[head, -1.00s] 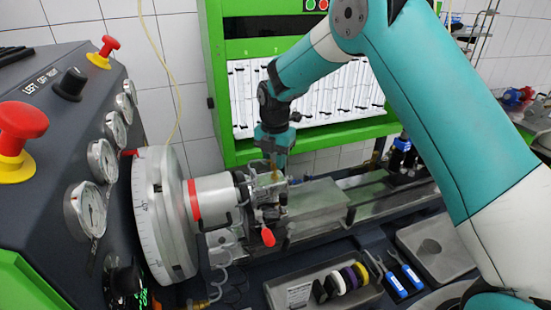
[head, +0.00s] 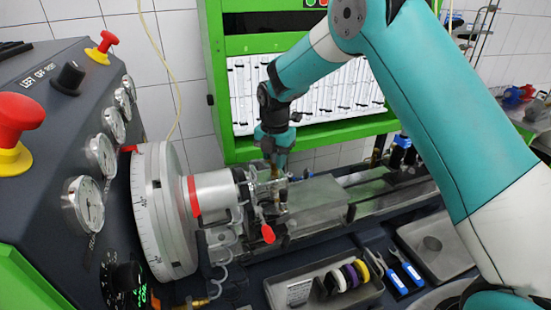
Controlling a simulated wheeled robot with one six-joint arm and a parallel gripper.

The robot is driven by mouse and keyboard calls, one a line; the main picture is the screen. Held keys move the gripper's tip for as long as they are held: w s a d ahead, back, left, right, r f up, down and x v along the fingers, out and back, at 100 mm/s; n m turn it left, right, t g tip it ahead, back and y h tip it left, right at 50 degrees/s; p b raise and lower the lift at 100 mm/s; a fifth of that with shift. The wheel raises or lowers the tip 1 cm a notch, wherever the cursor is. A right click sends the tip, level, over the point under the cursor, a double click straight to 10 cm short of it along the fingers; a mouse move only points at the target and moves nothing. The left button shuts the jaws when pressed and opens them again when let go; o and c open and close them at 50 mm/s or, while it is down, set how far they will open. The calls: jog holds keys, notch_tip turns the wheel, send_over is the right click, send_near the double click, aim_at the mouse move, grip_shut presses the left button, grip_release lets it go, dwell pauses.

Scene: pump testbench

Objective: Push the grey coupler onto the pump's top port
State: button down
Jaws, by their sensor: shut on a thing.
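The pump (head: 262,190) is a small metal body with fittings, clamped on the test bench to the right of the silver drive housing (head: 217,192) with a red ring. A red-handled lever (head: 267,234) hangs at its front. My gripper (head: 275,168) points down just over the pump's top and is shut on a small piece, the grey coupler. The coupler is too small and too hidden by the fingers to make out clearly. The top port is also hidden there, so I cannot tell whether coupler and port touch.
A large graduated wheel (head: 160,212) and a gauge panel (head: 85,203) stand at the left. A green cabinet (head: 221,100) rises behind. A tray (head: 303,300) with coloured rings, blue-handled tools (head: 402,272) and another metal tray (head: 437,262) lie in front. The bench rail (head: 385,205) runs right.

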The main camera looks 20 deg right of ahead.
jog(key=shift+f+b, duration=0.3)
jog(key=shift+f, duration=0.2)
dwell(0.4)
jog(key=shift+c, duration=2.3)
grip_release()
jog(key=shift+r, duration=0.1)
jog(key=shift+r+p, duration=2.55)
jog(key=shift+r, duration=1.15)
